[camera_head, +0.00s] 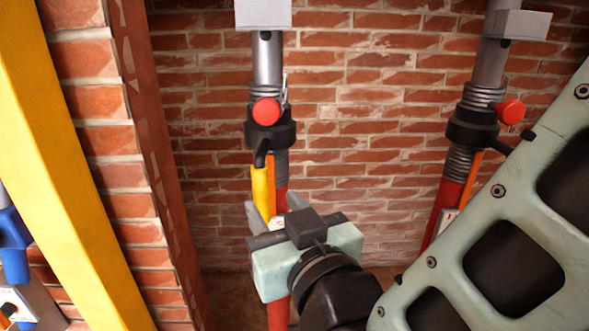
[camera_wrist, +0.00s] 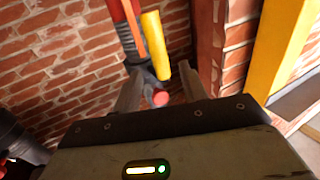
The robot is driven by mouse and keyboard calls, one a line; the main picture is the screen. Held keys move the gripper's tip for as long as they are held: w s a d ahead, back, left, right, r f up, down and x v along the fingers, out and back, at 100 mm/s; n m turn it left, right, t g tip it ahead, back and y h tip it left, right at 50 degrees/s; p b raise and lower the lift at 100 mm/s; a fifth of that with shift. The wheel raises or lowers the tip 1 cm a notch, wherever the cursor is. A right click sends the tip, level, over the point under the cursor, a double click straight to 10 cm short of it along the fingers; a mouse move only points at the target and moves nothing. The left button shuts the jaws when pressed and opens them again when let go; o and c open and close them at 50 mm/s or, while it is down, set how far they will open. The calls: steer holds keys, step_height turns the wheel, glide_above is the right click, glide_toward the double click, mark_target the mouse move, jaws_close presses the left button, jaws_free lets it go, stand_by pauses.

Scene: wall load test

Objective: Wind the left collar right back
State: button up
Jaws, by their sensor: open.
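The left prop's black collar (camera_head: 268,128) sits on a threaded part of the post, with a round red knob (camera_head: 266,111) at its upper front. A black crank arm with a yellow grip (camera_head: 261,188) hangs down from the collar. My gripper (camera_head: 272,208) is open and empty, below the collar by the yellow grip's lower end. In the wrist view, the black collar (camera_wrist: 142,72), red knob (camera_wrist: 160,98) and yellow grip (camera_wrist: 156,45) show beyond the open jaws (camera_wrist: 159,88). My gripper partly hides the post's lower part.
A second prop with its own black collar (camera_head: 473,125) and red knob (camera_head: 509,112) stands at the right. A brick wall (camera_head: 370,110) is behind. A brick pier and a yellow beam (camera_head: 62,170) bound the left side. A blue object (camera_head: 14,245) shows at lower left.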

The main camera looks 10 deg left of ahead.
mark_target(262, 191)
steer(key=x, duration=0.7)
steer(key=shift+d, duration=0.1)
jaws_close()
